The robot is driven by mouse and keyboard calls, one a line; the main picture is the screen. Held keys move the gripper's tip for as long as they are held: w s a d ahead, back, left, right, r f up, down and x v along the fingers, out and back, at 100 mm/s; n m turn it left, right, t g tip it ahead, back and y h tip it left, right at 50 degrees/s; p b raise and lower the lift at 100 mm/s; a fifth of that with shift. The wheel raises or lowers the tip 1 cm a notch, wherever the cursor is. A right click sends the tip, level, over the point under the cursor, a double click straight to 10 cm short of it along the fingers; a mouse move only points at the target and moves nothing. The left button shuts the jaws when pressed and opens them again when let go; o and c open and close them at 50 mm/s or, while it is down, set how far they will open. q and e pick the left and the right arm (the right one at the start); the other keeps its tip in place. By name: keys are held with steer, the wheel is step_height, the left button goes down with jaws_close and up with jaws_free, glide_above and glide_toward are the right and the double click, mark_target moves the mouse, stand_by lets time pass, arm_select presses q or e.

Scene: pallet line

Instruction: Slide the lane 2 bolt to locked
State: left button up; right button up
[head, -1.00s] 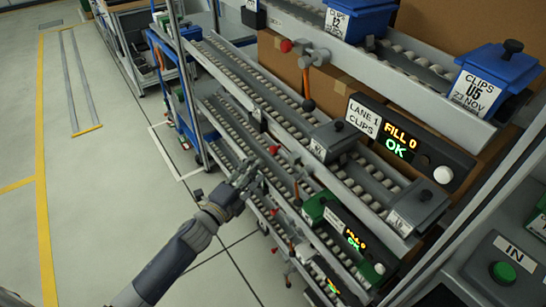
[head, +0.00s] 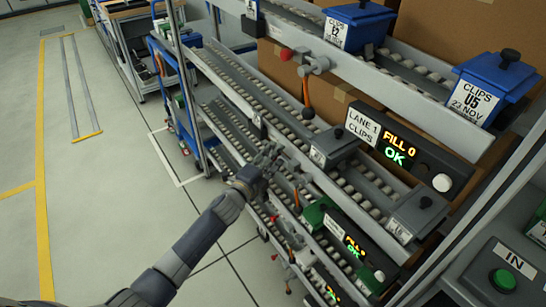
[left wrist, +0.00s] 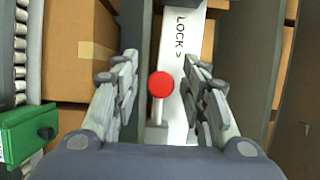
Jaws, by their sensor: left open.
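The bolt's round red knob (left wrist: 161,85) sits on a grey rod in the left wrist view. Beside it is a pale plate (left wrist: 184,45) marked "LOCK >". My left gripper (head: 270,157) is open, and in the left wrist view its fingers stand either side of the knob with gaps showing on both sides. In the head view the gripper is at the second-level rail of the rack and hides the knob there. An orange lever (head: 297,197) hangs just right of and below the gripper. My right gripper is not in view.
Above is another red knob (head: 285,54) with an orange lever (head: 307,92). The lane 1 display (head: 408,148) reads "FILL 0 OK". A green bin (left wrist: 28,134) and cardboard boxes (left wrist: 75,45) lie near the fingers. Open floor (head: 110,190) is at left.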

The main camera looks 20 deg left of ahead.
arm_select(q)
jaws_close()
steer(key=s+d, duration=0.1)
steer(key=d, duration=0.1)
steer(key=s+d, duration=0.2)
steer(key=shift+f+p, duration=0.1)
steer(key=shift+p, duration=0.2)
jaws_free()
steer(key=shift+s, duration=0.1)
